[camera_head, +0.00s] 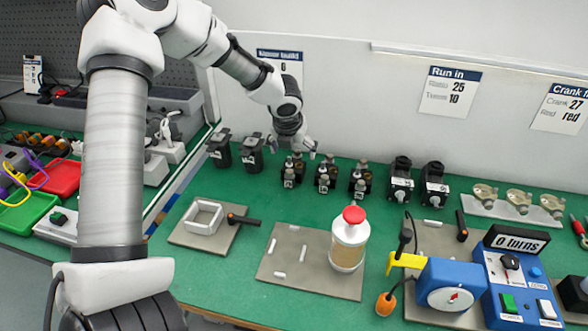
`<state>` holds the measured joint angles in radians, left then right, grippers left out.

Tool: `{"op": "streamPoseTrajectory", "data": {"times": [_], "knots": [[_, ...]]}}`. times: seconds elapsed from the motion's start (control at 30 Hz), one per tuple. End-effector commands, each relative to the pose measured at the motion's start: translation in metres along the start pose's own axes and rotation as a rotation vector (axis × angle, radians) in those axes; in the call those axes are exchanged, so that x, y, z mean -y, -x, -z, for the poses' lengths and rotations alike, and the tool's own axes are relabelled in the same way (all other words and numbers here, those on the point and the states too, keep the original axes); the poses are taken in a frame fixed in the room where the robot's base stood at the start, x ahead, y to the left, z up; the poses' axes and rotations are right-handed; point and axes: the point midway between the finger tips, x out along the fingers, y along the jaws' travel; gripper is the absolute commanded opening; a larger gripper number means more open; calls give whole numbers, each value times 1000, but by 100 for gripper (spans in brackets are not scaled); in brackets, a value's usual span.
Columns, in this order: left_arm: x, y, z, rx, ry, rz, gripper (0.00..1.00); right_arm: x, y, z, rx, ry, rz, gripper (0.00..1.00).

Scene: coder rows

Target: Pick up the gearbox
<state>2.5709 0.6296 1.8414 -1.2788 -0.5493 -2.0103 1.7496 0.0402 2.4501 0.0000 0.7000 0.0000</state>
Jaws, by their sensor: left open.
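Three small black and brass units with number labels stand upright in a row on the green bench; they look like the gearboxes. The left gearbox (292,172) stands just below my left gripper (293,150). The middle gearbox (326,178) and the right gearbox (360,181) stand to its right. My left gripper is open, pointing down with its fingers spread over the top of the left gearbox. I cannot tell whether the fingers touch it. No gearbox is held. My right gripper is not in view.
Black units (251,153) stand left of the gearboxes, and other black units (402,181) stand right. In front are a grey mat (325,287) with a red-capped jar (348,245), a white square frame (203,217), and a blue crank device (450,283). A white wall rises behind.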

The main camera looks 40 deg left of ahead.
Motion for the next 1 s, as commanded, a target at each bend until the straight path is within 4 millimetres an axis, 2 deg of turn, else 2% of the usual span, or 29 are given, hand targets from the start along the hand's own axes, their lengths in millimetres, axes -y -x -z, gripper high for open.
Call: {"op": "streamPoseTrajectory", "data": {"times": [0.5, 0.73, 0.77, 0.8, 0.93, 1.0], "knots": [[-6, -76, 5, -2, 0, -2, 92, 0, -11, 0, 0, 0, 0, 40], [-6, -78, 5, -1, 0, 0, 92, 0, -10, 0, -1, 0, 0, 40], [-6, -78, 5, -1, 0, 0, 85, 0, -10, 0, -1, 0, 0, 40], [-6, -78, 5, -1, 0, 0, 70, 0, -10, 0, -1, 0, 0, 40], [-6, -78, 5, -1, 0, 0, 24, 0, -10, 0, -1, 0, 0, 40], [-6, -78, 5, -1, 0, 0, 23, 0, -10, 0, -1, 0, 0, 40]]}}
